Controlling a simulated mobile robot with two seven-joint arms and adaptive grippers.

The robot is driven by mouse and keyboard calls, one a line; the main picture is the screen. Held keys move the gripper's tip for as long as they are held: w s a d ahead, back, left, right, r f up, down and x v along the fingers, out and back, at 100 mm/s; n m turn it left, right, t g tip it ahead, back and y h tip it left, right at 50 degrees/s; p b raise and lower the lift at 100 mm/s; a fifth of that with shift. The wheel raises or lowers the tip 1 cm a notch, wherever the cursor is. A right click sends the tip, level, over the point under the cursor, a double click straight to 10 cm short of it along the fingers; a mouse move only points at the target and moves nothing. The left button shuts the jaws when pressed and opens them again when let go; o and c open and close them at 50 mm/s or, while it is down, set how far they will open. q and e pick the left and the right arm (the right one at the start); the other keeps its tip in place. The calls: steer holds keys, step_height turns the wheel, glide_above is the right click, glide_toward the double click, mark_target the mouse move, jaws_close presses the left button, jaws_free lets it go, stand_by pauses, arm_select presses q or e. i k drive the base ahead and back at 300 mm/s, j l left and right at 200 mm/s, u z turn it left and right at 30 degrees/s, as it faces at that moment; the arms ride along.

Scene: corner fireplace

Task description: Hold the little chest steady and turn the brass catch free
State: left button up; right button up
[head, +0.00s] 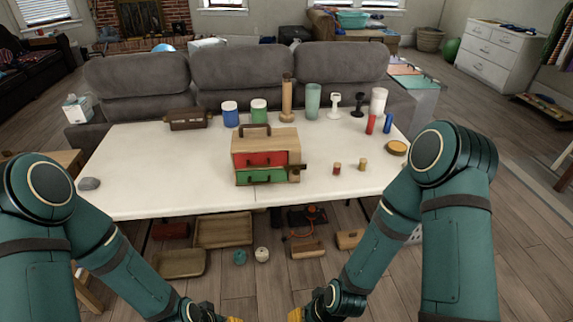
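The little wooden chest (284,138) stands upright near the middle of the white table. It has a red upper drawer, a green lower drawer and a dark handle on top. A small dark brownish piece at the right of its front, apparently the catch (298,167), sticks out past the side; its exact position is too small to tell. My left gripper (234,319) and my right gripper (296,315) show only as yellowish bits at the bottom edge. Both are well in front of the table and apart from the chest; their fingers are mostly cut off.
The white table (140,175) is clear around the chest's left and front. Small red and gold pieces (350,165) stand to its right. Behind are jars (245,112), a wooden tower (287,100), cups and a brown basket (188,120). Trays (222,230) lie under the table.

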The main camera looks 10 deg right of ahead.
mark_target(295, 170)
steer(key=i+j, duration=0.7)
steer(key=i+j+z, duration=0.1)
steer(key=z, duration=0.25)
steer(key=i+j+z, duration=0.1)
steer(key=j+z, duration=0.4)
steer(key=z, duration=0.15)
steer(key=i, duration=0.05)
